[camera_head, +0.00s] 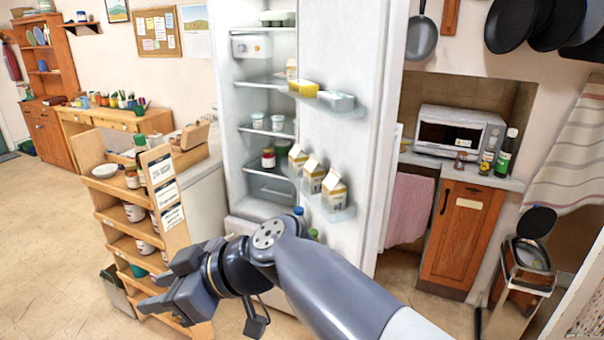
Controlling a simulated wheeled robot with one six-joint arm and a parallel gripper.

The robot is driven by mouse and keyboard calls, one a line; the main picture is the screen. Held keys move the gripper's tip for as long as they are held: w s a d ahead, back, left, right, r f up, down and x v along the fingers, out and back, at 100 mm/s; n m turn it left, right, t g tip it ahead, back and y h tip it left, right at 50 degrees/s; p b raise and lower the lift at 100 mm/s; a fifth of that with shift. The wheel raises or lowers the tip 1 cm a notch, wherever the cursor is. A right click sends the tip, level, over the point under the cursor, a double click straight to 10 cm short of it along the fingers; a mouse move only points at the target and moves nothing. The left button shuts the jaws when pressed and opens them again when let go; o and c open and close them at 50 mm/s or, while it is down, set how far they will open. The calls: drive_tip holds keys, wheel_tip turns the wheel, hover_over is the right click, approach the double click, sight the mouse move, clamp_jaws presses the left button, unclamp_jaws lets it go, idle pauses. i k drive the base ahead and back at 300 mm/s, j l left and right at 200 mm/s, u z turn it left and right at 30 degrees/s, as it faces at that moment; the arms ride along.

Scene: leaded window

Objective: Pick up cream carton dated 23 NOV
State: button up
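Several small gable-top cartons stand in a row on the lower rack (341,213) of the open fridge door: a back carton (297,161), a middle carton (313,176) and a front carton (334,191). They are white and yellow-brown with dark marks. Any dates are too small to read, so I cannot tell which one bears 23 NOV. My gripper (153,289) is in front of the wooden shelf unit, to the lower left of the cartons and apart from them. Its fingers are spread, with nothing seen between them.
The fridge door (367,100) stands open, with a yellow tub (308,88) on its upper rack. A red-lidded jar (268,158) sits inside the fridge. The wooden shelf unit (124,228) with jars is close to my gripper. Open floor (40,240) lies at left.

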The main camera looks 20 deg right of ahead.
sight(315, 174)
drive_tip(key=i+j+z, duration=0.3)
drive_tip(key=i, duration=0.25)
drive_tip(key=i+j+z, duration=0.25)
drive_tip(key=i+j, duration=0.2)
drive_tip(key=i+l+z, duration=0.1)
drive_tip(key=z, duration=0.3)
drive_tip(key=i+l+z, duration=0.1)
drive_tip(key=z, duration=0.25)
drive_tip(key=i+z, duration=0.1)
drive_tip(key=z, duration=0.3)
drive_tip(key=i+z, duration=0.15)
drive_tip(key=z, duration=0.2)
